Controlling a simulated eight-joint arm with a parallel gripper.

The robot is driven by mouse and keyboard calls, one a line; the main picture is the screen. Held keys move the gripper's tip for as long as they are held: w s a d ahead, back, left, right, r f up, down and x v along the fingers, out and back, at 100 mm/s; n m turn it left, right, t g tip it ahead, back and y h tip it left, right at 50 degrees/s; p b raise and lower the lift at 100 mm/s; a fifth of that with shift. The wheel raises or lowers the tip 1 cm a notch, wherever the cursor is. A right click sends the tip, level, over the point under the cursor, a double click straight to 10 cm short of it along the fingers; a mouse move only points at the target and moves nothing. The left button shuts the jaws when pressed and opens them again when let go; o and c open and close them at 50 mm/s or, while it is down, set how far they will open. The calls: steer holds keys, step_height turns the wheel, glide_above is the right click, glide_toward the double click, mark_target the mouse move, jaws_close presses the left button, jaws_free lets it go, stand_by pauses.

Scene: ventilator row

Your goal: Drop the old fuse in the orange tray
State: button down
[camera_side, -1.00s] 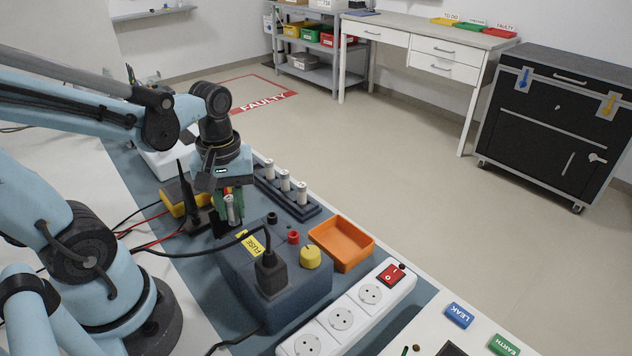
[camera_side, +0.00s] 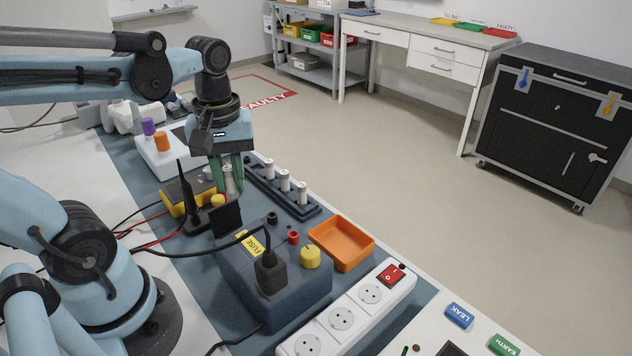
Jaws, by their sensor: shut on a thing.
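My gripper (camera_side: 230,181) is shut on a pale cylindrical fuse (camera_side: 229,178), held upright between green fingers. It hangs above the back end of the grey box with the yellow FUSE label (camera_side: 250,243), apart from it. A black upright flap (camera_side: 227,219) stands at that end of the box, below the fuse. The orange tray (camera_side: 341,243) lies to the right of the box and looks empty. The fuse's lower end is partly hidden by the fingers.
A dark rack (camera_side: 312,210) with several similar pale fuses (camera_side: 284,181) stands right of my gripper. A yellow meter (camera_side: 177,196) with a black probe and cables is to the left. A black plug (camera_side: 270,272) and yellow knob (camera_side: 310,257) rise from the box. A white power strip (camera_side: 345,318) lies in front.

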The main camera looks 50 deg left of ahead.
steer(key=w+d+r, duration=0.1)
steer(key=w+d, duration=0.4)
steer(key=w, duration=0.2)
glide_above(347, 251)
steer(key=shift+f, duration=6.15)
steer(key=c, duration=0.9)
jaws_free()
steer(key=shift+r, duration=0.1)
step_height(347, 251, up, 12)
